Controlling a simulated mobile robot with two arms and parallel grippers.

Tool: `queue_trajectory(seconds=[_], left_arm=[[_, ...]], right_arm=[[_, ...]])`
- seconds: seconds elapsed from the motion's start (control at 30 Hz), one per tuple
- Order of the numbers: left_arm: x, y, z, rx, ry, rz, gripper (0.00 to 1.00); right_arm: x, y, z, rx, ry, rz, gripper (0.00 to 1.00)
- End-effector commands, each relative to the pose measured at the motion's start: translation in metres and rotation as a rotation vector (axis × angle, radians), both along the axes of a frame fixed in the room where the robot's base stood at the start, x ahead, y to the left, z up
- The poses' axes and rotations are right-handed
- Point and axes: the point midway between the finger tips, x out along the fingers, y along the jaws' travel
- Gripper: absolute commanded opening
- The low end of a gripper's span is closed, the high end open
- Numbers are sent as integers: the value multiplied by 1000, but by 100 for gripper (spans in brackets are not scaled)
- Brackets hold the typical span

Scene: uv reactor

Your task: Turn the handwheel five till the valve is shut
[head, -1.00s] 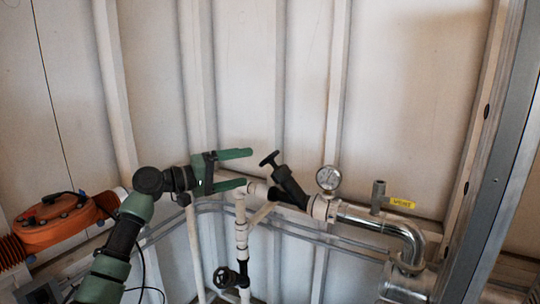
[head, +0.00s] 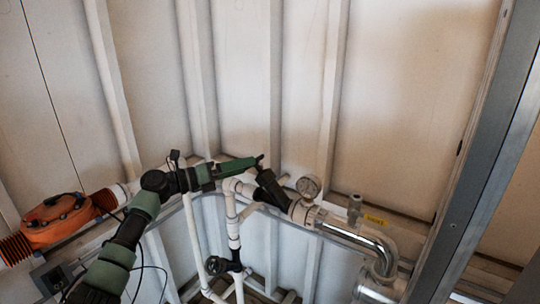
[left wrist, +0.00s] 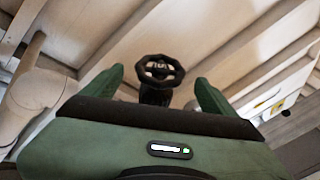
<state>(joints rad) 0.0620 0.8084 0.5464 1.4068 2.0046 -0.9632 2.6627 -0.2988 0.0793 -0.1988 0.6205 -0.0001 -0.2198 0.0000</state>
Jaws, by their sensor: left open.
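A black handwheel (left wrist: 160,70) shows face-on in the left wrist view, between the two green fingers and a little beyond them. In the head view its rim (head: 259,160) is edge-on at the top of a tilted black valve body (head: 270,187) on the white pipe. No number can be read on it. My left gripper (head: 252,163) is close beside this wheel, rolled so that its fingers overlap in the head view. In the left wrist view the gripper (left wrist: 160,80) is open, with a finger on either side of the wheel; contact cannot be told. My right gripper is out of view.
A second black handwheel (head: 217,265) sits lower on the vertical pipe. A pressure gauge (head: 308,187) and a chrome pipe (head: 350,232) are right of the valve. An orange unit (head: 60,215) is at left. A grey metal post (head: 480,170) stands at right.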

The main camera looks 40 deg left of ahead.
Motion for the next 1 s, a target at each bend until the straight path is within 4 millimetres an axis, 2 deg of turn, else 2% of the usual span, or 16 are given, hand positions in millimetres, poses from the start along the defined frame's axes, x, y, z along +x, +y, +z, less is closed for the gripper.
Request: queue_trajectory(seconds=[0.17, 0.5, 0.67, 0.9, 1.0], left_arm=[[16, -7, 3, -16, 3, -1, 87], [63, -27, 2, -13, 3, 1, 87], [70, -30, 0, -10, 4, 0, 87], [71, -31, -1, -9, 5, -1, 87], [71, -31, 0, -9, 4, 0, 59]], right_arm=[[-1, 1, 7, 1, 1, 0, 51], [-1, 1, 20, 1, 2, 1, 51], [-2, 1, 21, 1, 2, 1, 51], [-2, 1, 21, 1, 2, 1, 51], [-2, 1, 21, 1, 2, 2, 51]])
